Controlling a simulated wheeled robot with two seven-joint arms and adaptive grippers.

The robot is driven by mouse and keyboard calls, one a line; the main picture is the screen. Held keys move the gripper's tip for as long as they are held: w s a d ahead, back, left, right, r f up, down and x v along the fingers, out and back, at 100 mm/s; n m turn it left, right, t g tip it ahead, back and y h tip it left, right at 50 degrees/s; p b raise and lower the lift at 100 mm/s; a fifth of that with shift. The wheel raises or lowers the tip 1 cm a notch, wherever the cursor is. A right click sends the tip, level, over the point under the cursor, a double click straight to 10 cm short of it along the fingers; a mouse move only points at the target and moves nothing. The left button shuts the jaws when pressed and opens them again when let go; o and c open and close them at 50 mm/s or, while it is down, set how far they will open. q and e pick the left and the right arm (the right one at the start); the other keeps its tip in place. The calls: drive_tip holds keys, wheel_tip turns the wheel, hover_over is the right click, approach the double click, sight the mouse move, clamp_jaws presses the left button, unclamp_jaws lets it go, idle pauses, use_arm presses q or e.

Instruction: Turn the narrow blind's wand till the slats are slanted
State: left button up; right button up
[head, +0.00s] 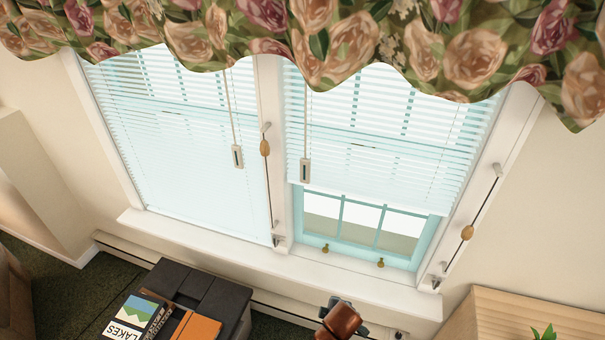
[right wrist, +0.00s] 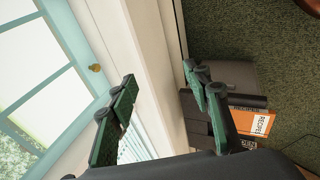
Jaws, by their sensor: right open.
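Two white blinds hang side by side. The left blind (head: 190,165) reaches the sill; the right blind (head: 385,155) stops partway down. Which is narrower is hard to tell. Slat gaps show in the upper left blind and on the right one; the lower left part looks nearly solid. One wand with a pale grip (head: 237,156) hangs before the left blind, another (head: 305,171) at the right blind's left edge. My right gripper (head: 345,303) is low, below the sill and apart from both wands. In the right wrist view it (right wrist: 158,73) is open and empty. My left gripper is out of view.
Cords with wooden knobs (head: 264,148) (head: 467,233) run along the frames. A floral valance (head: 350,40) covers the blind tops. The sill (head: 330,272) juts out above a dark cabinet (head: 190,285) bearing books. A wooden top (head: 520,315) stands at lower right.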

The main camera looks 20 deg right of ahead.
drive_tip(key=w+a+r+n+t+h, duration=0.1)
drive_tip(key=w+a+r+n, duration=0.1)
drive_tip(key=w+r+n, duration=0.3)
drive_tip(key=w+a+r+n+t+h, duration=0.1)
drive_tip(key=w+a+r+n+t, duration=0.15)
drive_tip(key=w, duration=0.45)
drive_tip(key=n+t+h, duration=0.6)
drive_tip(key=n+h, duration=0.1)
drive_tip(key=n, duration=0.3)
approach(304, 170)
drive_tip(key=x, duration=0.7)
drive_tip(key=shift+w+d, duration=0.15)
drive_tip(key=shift+d, duration=0.05)
drive_tip(key=shift+w+d, duration=0.3)
drive_tip(key=shift+w, duration=0.2)
drive_tip(key=shift+c, duration=0.5)
